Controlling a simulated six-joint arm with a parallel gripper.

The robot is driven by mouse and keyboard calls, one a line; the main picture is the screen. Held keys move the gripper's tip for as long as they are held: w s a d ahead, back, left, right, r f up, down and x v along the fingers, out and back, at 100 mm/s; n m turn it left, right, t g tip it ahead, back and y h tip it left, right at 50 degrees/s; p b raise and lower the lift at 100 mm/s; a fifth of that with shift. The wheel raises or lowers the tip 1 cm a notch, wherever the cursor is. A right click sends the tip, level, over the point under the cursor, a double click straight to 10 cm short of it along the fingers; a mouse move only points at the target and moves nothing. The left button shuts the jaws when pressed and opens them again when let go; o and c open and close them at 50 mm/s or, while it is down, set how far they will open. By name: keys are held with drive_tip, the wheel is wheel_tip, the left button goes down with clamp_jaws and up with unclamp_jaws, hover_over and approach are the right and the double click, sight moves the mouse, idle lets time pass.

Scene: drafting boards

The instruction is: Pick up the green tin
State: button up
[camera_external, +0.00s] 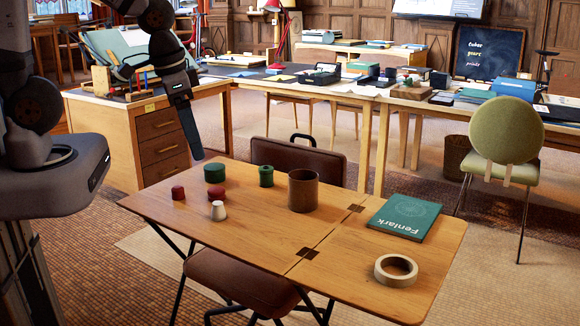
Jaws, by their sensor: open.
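A wide, low dark green round tin (214,172) stands on the wooden folding table, toward its far left. A smaller green piece (266,176), narrower at the middle, stands to its right; I cannot tell its exact kind. My gripper (196,156) points downward above the table's far left edge, up and slightly left of the wide green tin. It is open and holds nothing that I can see. It looks apart from the tin, though the exact gap in depth is unclear.
Near the tin are two dark red round pieces (178,193) (217,193) and a white piece (218,211). A brown cup (303,191), a green book (404,217) and a tape roll (396,270) stand farther right. The table's front middle is clear. A chair back (318,162) rises behind.

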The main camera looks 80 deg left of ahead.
drive_tip(key=w+a+n+t+y+b, duration=0.1)
drive_tip(key=w+a+t+y, duration=0.15)
drive_tip(key=a, duration=0.65)
drive_tip(key=w+a+n+t+y+b, duration=0.15)
drive_tip(key=w+a, duration=0.25)
drive_tip(key=a, duration=0.6)
wheel_tip(320, 180, up, 2)
drive_tip(key=t+y+b, duration=0.1)
drive_tip(key=t+b, duration=0.2)
drive_tip(key=t, duration=0.1)
hover_over(205, 169)
drive_tip(key=w+d, duration=0.2)
drive_tip(key=d, duration=0.1)
drive_tip(key=s+a+f+t+h+b, duration=0.2)
drive_tip(key=s, duration=0.4)
drive_tip(key=shift+n+y, duration=0.25)
drive_tip(key=shift+y, duration=0.05)
drive_tip(key=f, duration=2.1)
drive_tip(key=shift+w+a+f, duration=0.1)
drive_tip(key=shift+w+f, duration=0.2)
drive_tip(key=shift+f, duration=0.3)
drive_tip(key=shift+r+p+x, duration=0.2)
drive_tip(key=shift+p+x, duration=0.75)
drive_tip(key=shift+x, duration=2.85)
